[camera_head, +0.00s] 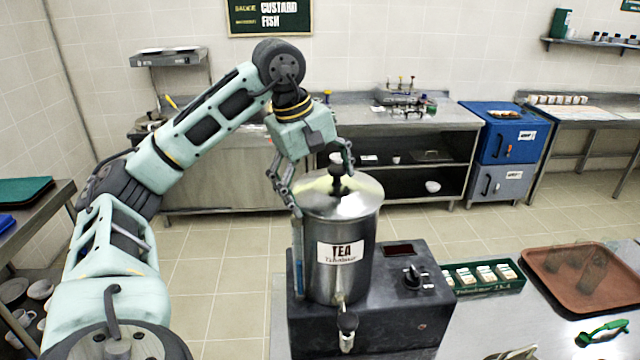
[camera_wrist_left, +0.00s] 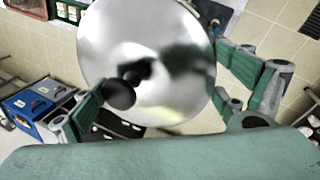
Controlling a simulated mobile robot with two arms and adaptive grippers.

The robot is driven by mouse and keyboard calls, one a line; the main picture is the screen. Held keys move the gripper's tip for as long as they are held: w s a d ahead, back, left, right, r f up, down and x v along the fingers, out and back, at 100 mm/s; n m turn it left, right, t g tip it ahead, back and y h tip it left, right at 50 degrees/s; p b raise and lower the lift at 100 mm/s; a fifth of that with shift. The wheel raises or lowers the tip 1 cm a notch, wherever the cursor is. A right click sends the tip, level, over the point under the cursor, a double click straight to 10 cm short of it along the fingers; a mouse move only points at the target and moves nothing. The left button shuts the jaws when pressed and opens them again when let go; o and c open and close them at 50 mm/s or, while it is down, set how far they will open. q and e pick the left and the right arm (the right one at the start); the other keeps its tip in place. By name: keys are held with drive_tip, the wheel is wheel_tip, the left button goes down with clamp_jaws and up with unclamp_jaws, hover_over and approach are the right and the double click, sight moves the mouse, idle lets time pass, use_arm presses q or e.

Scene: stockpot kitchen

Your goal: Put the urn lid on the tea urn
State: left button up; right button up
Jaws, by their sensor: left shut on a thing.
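The tea urn (camera_head: 340,255) is a metal cylinder with a TEA label and a front tap, standing upright on a dark base. The shiny round urn lid (camera_head: 342,204) with a black knob (camera_head: 337,168) is over the urn's mouth; I cannot tell whether it rests on the rim. My left gripper (camera_head: 322,190) reaches down from above and is shut on the lid, fingers to either side. In the left wrist view the lid (camera_wrist_left: 155,60) fills the space between the fingers, its knob (camera_wrist_left: 120,94) close to the left finger. My right gripper is not in view.
The dark base has a control knob (camera_head: 412,274). To its right are a green tray of small packets (camera_head: 488,275), a brown tray (camera_head: 600,310) and a green-handled tool (camera_head: 602,333). A steel counter and a blue cabinet (camera_head: 505,135) stand behind, across open floor.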

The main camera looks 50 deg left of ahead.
use_arm(q)
drive_tip(key=o, duration=1)
drive_tip(key=v, duration=0.5)
drive_tip(key=shift+r, duration=0.25)
drive_tip(key=shift+v, duration=3.3)
drive_tip(key=shift+s, duration=0.1)
